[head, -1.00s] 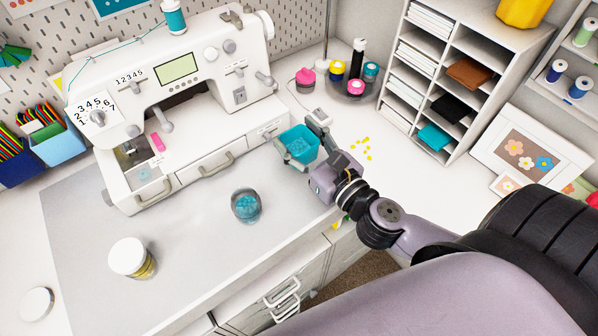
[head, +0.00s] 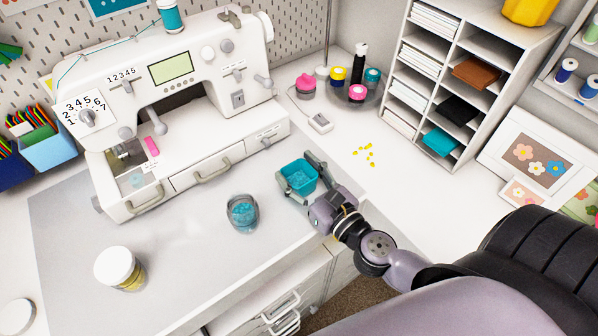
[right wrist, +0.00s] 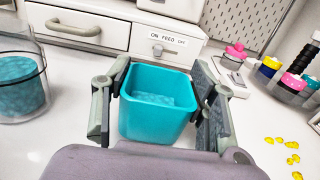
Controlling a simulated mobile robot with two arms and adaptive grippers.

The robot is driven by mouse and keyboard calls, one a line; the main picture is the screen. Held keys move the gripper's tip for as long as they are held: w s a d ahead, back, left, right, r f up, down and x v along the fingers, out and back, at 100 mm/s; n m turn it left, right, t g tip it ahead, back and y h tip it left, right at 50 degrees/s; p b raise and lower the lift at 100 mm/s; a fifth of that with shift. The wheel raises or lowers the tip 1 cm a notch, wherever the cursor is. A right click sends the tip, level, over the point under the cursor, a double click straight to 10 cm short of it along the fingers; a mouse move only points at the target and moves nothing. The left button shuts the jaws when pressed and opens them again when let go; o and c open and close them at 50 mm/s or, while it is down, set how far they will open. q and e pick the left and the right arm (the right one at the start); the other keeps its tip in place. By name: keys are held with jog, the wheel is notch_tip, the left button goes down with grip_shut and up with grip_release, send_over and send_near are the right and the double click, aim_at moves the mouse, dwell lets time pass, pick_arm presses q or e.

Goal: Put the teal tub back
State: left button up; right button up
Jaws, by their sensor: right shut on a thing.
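The teal tub (head: 301,179) is a small square open-topped tub. My right gripper (head: 298,173) is shut on it, with one finger on each of two opposite sides. In the right wrist view the tub (right wrist: 155,105) is upright between the fingers, with a paler, textured teal patch inside. It is over the white table near the front edge of the work surface; I cannot tell its exact height. A clear round container (head: 243,212) with blue contents stands to its left, apart from it. My left gripper is not in view.
The sewing machine (head: 190,95) with drawers stands behind. A white-lidded jar (head: 120,268) is at the front left. A shelf unit (head: 455,85) stands right.

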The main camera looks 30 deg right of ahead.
jog(key=o, duration=1.3)
jog(key=shift+f, duration=0.1)
jog(key=shift+c, duration=0.2)
jog(key=shift+r, duration=0.25)
jog(key=shift+s+f, duration=0.25)
jog(key=shift+s, duration=0.05)
jog(key=s+b, duration=0.1)
jog(key=s, duration=0.2)
jog(key=s+d+b, duration=0.1)
jog(key=s+b, duration=0.1)
jog(key=s, duration=0.1)
jog(key=s+b, duration=0.2)
jog(key=shift+s+d+r, duration=0.1)
jog(key=shift+s+d, duration=0.1)
jog(key=shift+s, duration=0.2)
jog(key=shift+s+r, duration=0.1)
jog(key=shift+s, duration=0.2)
jog(key=shift+s+d, duration=0.15)
jog(key=shift+s, duration=0.8)
